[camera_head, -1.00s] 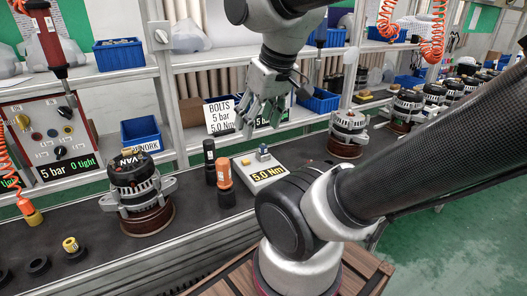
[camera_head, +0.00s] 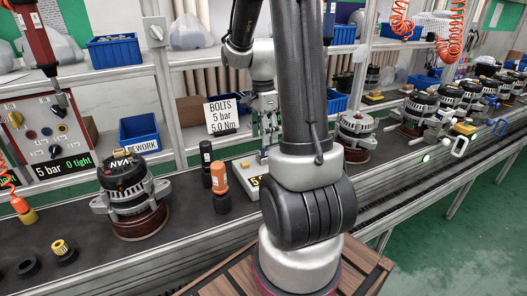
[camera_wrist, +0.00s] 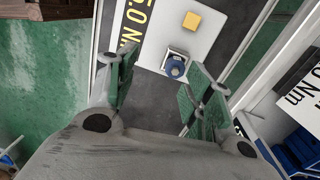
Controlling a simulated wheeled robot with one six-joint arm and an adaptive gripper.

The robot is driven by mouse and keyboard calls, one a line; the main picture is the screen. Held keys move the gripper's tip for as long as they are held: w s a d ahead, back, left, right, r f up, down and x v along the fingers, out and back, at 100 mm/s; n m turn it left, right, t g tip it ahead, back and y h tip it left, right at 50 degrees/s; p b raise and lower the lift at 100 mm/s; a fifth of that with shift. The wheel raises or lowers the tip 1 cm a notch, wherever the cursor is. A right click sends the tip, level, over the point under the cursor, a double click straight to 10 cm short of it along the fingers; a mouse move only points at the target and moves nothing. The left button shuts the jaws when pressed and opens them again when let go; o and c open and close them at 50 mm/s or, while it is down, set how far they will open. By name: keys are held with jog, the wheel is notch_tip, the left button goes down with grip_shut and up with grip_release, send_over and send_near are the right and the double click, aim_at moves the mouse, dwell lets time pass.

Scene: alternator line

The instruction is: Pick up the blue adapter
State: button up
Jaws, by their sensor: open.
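The blue adapter (camera_wrist: 176,67) shows in the wrist view as a small blue round part on a grey-white square base, at the near edge of the light panel (camera_wrist: 212,40). My gripper (camera_wrist: 164,78) is open, its green-padded fingers on either side of the adapter in that view. I cannot tell the remaining height gap, but nothing is held. In the head view my gripper (camera_head: 268,132) points down above the 5.0 Nm panel (camera_head: 246,183). There the adapter is mostly hidden behind my gripper and arm.
A yellow block (camera_wrist: 191,21) sits on the panel beyond the adapter. An orange-capped tool (camera_head: 219,178) and a black one (camera_head: 206,155) stand left of the panel. Alternators stand on the belt at left (camera_head: 131,196) and right (camera_head: 355,134). A BOLTS sign (camera_head: 223,115) stands behind.

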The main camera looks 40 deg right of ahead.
aim_at(264, 148)
jog(key=m, duration=0.1)
jog(key=w+m, duration=0.2)
jog(key=shift+d+r, duration=0.35)
jog(key=shift+d, duration=0.05)
jog(key=shift+w+d+r+m+t, duration=0.1)
jog(key=shift+w+m+t, duration=0.05)
jog(key=shift+m, duration=0.35)
jog(key=shift+w+d+m+t, duration=0.1)
jog(key=shift+m+t, duration=0.05)
jog(key=shift+m, duration=0.35)
jog(key=shift+w+m, duration=0.1)
jog(key=shift+m, duration=1.1)
jog(key=f, duration=0.7)
jog(key=shift+s+d+f, duration=0.1)
jog(key=shift+s+f, duration=0.3)
jog(key=c, duration=1)
